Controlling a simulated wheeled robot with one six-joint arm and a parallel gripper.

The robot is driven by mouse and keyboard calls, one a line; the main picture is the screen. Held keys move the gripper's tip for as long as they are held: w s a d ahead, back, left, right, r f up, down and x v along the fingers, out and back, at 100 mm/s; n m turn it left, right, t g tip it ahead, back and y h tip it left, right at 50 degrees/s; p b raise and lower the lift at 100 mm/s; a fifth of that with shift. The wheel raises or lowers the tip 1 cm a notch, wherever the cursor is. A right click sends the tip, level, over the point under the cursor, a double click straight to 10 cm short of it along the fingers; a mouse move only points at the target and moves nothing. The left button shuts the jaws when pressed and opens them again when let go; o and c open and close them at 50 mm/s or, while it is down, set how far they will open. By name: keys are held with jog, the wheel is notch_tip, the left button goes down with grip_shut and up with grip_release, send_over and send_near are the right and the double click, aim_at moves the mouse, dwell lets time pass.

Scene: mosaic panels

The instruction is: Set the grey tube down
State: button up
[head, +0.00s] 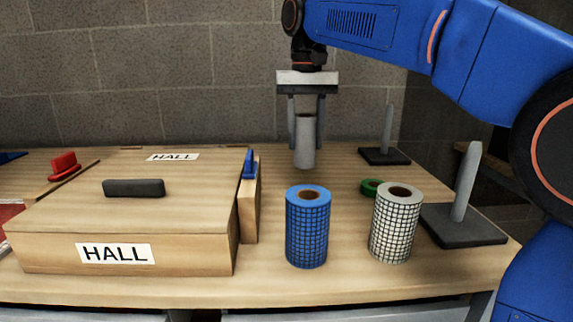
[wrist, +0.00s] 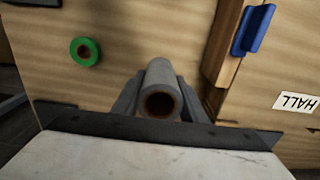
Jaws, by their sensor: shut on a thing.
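The grey tube (head: 305,142) is upright between the fingers of my gripper (head: 306,118) in the head view. My gripper is shut on it. The tube appears to be held above the wooden table (head: 335,185), behind the blue roll; the gap under it is hard to judge. In the wrist view the grey tube (wrist: 161,88) is seen end-on, its dark hollow core toward the camera, with a finger of my gripper (wrist: 160,105) on each side.
A blue gridded roll (head: 307,228) and a white gridded roll (head: 396,225) stand in front. A green tape ring (head: 371,187) lies behind the white roll. Two posts on dark bases (head: 463,228) (head: 385,156) stand right. A wooden HALL box (head: 130,225) fills the left; a blue-handled item (head: 249,165) is beside it.

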aim_at(306, 116)
jog(key=shift+f, duration=3.85)
jog(key=o, duration=1.1)
jog(key=shift+f, duration=0.1)
jog(key=shift+c, duration=0.2)
notch_tip(306, 116, up, 12)
jog(key=shift+r, duration=0.15)
jog(key=shift+s, duration=0.15)
